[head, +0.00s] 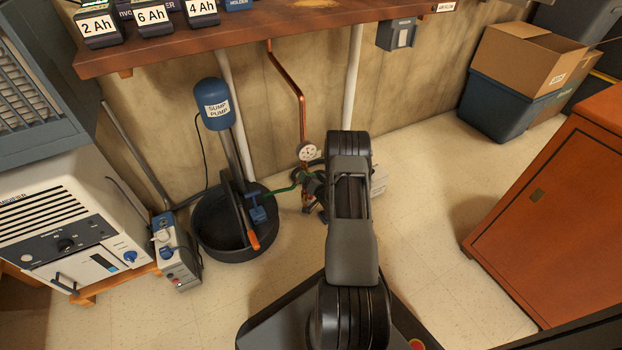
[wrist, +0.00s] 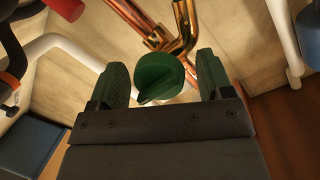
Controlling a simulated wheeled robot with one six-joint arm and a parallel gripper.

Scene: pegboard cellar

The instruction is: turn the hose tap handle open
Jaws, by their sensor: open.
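The green tap handle (wrist: 158,76) shows in the middle of the wrist view, in front of copper pipes (wrist: 182,32). My gripper (wrist: 163,70) is open, with one dark green-padded finger on each side of the handle. A gap shows on both sides, the wider one on the right, so the fingers seem not to touch it. In the head view, the copper pipe (head: 303,112) runs down the wall past a round gauge (head: 308,152). My arm hides most of the tap there.
A black tub (head: 216,245) with the blue sump pump (head: 213,104) stands left of the tap, joined by a green hose (head: 284,188). A wooden workbench (head: 330,30) overhangs the wall. An orange cabinet (head: 555,215) stands right. Floor between is clear.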

